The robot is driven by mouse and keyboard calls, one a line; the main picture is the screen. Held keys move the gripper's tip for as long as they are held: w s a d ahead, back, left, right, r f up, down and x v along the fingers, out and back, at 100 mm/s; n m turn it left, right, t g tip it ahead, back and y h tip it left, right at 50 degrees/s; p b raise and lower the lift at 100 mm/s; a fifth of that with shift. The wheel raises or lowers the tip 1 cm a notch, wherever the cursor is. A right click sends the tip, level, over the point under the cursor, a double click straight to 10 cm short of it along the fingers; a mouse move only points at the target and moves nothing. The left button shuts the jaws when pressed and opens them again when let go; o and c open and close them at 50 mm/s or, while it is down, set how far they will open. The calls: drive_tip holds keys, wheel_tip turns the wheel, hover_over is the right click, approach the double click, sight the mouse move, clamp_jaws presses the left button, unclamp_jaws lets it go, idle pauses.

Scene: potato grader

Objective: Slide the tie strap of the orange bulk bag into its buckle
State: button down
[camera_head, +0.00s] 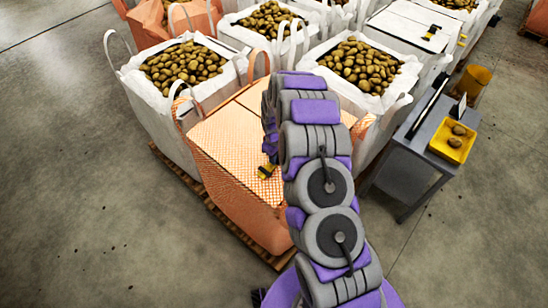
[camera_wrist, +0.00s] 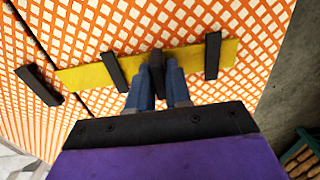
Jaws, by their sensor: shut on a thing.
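The orange bulk bag (camera_head: 240,140) stands on a pallet, and its orange-and-white mesh top fills much of the wrist view (camera_wrist: 215,25). A yellow tie strap (camera_wrist: 90,76) lies across the mesh with dark cross bars on it. My gripper (camera_wrist: 160,80) is shut on an upright dark tab (camera_wrist: 157,66) at the strap's middle. A separate black bar, apparently the buckle (camera_wrist: 38,85), lies tilted just beyond the strap's left end. The strap end is very close to it; I cannot tell if they touch.
White bulk bags full of potatoes (camera_head: 184,65) stand behind and beside the orange bag. A grey table (camera_head: 405,150) with a yellow tray (camera_head: 440,148) is at the right. A dark seam (camera_wrist: 35,32) crosses the bag top at left. Floor at the left is clear.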

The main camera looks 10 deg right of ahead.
drive_tip(key=w+d, duration=0.1)
drive_tip(key=d, duration=0.1)
drive_tip(key=w+d, duration=0.3)
drive_tip(key=shift+d, duration=0.3)
drive_tip(key=c, duration=1.5)
unclamp_jaws()
drive_tip(key=o, duration=0.4)
drive_tip(key=shift+w+d, duration=0.1)
drive_tip(key=shift+r, duration=0.1)
